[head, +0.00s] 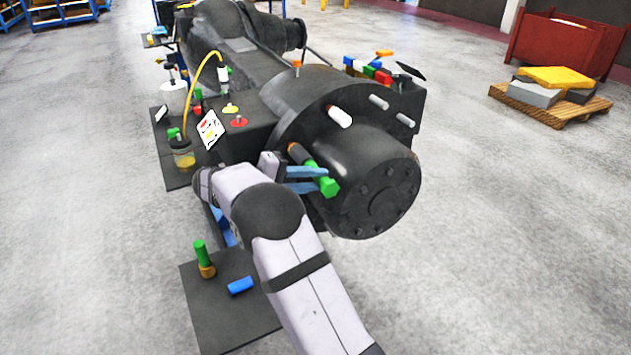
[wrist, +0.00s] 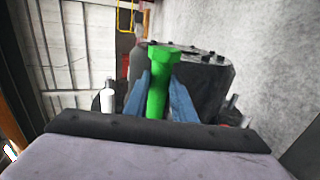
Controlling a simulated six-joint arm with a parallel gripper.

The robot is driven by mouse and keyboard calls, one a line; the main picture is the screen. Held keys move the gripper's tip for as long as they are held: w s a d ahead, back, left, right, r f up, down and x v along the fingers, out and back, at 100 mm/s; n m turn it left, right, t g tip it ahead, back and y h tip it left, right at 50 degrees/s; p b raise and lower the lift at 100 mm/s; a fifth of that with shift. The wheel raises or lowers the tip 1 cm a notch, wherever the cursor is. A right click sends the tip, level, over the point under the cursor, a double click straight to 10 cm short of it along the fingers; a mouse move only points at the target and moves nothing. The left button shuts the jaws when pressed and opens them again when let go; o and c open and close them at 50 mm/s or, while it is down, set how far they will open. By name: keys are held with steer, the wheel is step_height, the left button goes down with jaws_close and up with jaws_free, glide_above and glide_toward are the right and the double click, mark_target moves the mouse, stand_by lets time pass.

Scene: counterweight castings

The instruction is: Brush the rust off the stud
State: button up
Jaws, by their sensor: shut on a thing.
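My gripper (head: 318,179), with blue fingers, is shut on a green tool (head: 328,184) in front of the dark casting (head: 383,170). In the wrist view the green tool (wrist: 157,80) has a hexagonal end and stands between both fingers. A dark cylinder with a brownish end (head: 297,152) lies in line with the green tool; I cannot tell whether it is the tool's head or a stud, or whether they touch. A white-looking stud (head: 340,116) and two grey studs (head: 379,102) (head: 405,119) stick out from the casting's flange. I cannot make out rust on them.
A dark mat (head: 215,315) on the left holds an upright green piece with a brown base (head: 202,258) and a blue block (head: 240,286). A jar with yellow liquid (head: 183,154) stands behind. Coloured items (head: 368,69) lie atop the casting. A pallet (head: 552,108) is far right; floor between is clear.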

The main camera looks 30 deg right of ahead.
steer(key=shift+w, duration=0.75)
steer(key=shift+s, duration=0.1)
steer(key=shift+s+b, duration=1.05)
steer(key=shift+s, duration=0.45)
steer(key=shift+w, duration=0.15)
steer(key=shift+w+p, duration=0.65)
steer(key=shift+w, duration=0.8)
steer(key=shift+s, duration=0.1)
